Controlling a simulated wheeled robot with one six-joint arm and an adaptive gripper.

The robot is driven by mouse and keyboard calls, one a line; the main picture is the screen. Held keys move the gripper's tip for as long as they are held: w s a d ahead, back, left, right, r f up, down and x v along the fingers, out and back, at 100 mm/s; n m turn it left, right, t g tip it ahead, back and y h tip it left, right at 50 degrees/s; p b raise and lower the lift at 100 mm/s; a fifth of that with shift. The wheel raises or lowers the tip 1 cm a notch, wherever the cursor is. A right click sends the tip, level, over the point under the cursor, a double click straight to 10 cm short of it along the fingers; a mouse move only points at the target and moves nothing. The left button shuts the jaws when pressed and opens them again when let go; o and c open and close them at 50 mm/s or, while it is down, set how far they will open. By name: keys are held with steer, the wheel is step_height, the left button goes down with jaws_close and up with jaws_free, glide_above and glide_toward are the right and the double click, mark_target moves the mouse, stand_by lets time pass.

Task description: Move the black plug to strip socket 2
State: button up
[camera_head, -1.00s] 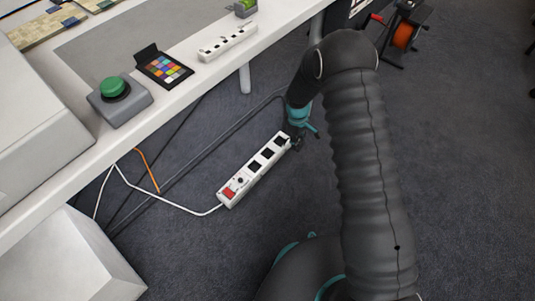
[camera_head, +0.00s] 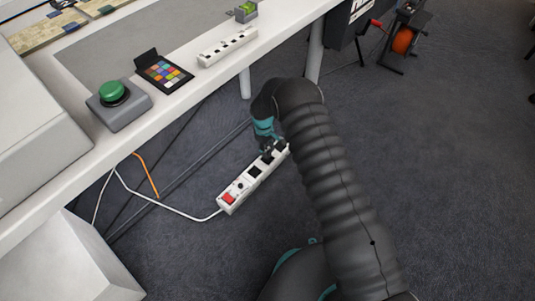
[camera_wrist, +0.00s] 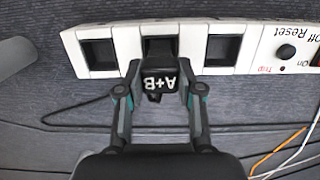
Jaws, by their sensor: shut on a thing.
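The white power strip (camera_head: 247,184) lies on the dark carpet below the desk; it also shows in the wrist view (camera_wrist: 256,66). It has three square black sockets in a row, a round black reset button (camera_wrist: 286,52) and a red switch (camera_head: 228,198). My gripper (camera_wrist: 160,92) is shut on the black plug (camera_wrist: 160,83), marked "A+B". The plug is at the middle socket (camera_wrist: 160,46) and overlaps its near edge. Its depth relative to the socket is unclear. The two outer sockets look empty. In the head view my gripper (camera_head: 267,150) hides the plug.
A white cord (camera_head: 165,207) and an orange cable (camera_head: 147,175) run left of the strip. A dark cable (camera_wrist: 75,117) trails left in the wrist view. The white desk (camera_head: 190,84) holds a green button (camera_head: 111,92) and another white strip (camera_head: 227,46). Carpet right of my arm is open.

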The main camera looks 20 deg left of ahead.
steer(key=shift+f, duration=1.6)
steer(key=shift+f, duration=0.15)
steer(key=o, duration=1.2)
steer(key=shift+c, duration=0.2)
steer(key=r, duration=0.4)
steer(key=a+r, duration=0.1)
steer(key=r, duration=0.7)
steer(key=shift+w+a+r, duration=0.1)
steer(key=shift+w+a, duration=0.05)
steer(key=shift+w, duration=0.05)
